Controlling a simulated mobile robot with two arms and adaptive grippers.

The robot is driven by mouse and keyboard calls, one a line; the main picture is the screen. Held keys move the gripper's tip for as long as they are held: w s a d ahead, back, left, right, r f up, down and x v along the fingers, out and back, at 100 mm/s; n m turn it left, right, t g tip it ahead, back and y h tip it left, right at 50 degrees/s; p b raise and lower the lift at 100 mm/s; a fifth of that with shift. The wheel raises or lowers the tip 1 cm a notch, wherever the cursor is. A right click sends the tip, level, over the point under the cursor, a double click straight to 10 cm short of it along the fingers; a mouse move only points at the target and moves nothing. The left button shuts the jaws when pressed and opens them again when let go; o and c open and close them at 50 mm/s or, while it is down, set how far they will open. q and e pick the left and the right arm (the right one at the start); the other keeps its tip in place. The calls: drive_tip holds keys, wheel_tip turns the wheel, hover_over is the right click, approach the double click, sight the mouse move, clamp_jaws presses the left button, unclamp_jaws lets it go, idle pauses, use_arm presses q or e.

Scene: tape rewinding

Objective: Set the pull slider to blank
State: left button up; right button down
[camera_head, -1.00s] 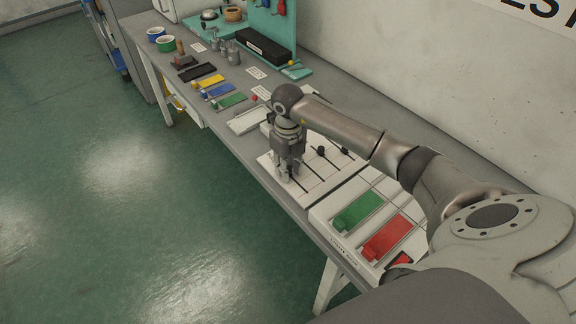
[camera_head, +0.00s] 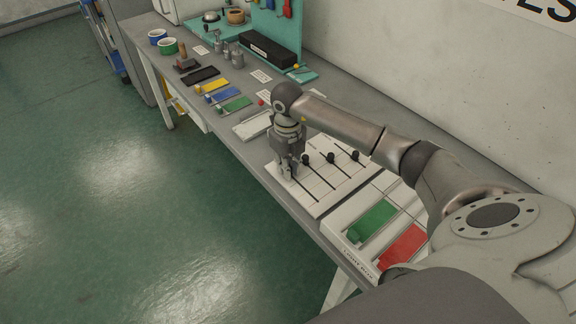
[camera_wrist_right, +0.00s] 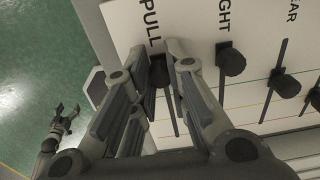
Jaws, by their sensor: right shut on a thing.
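The white slider panel (camera_head: 318,205) lies on the bench, with several black knobs in slots. My right gripper (camera_head: 290,173) points down over its left part. In the right wrist view my right gripper (camera_wrist_right: 160,65) has its fingers on both sides of the black pull slider knob (camera_wrist_right: 158,74), close to the printed word PULL (camera_wrist_right: 150,22). It is shut on that knob. The scale along the pull slot is largely hidden by the fingers. My left gripper (camera_wrist_right: 64,118) shows small over the floor, open and empty.
Neighbouring slider knobs (camera_wrist_right: 230,60) stand close beside my right gripper. The light box with a green plate (camera_head: 372,220) and a red plate (camera_head: 403,247) lies nearer. Coloured pieces and a black case (camera_head: 268,48) are farther along the bench.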

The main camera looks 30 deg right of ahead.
drive_tip(key=shift+w+r, duration=0.2)
drive_tip(key=shift+r, duration=0.05)
drive_tip(key=c, duration=1.4)
unclamp_jaws()
drive_tip(key=shift+w+f, duration=0.15)
drive_tip(key=shift+f, duration=0.05)
drive_tip(key=shift+o, duration=0.2)
drive_tip(key=shift+r, duration=0.15)
use_arm(q)
drive_tip(key=s, duration=0.2)
drive_tip(key=shift+s, duration=0.3)
use_arm(e)
wheel_tip(320, 180, up, 12)
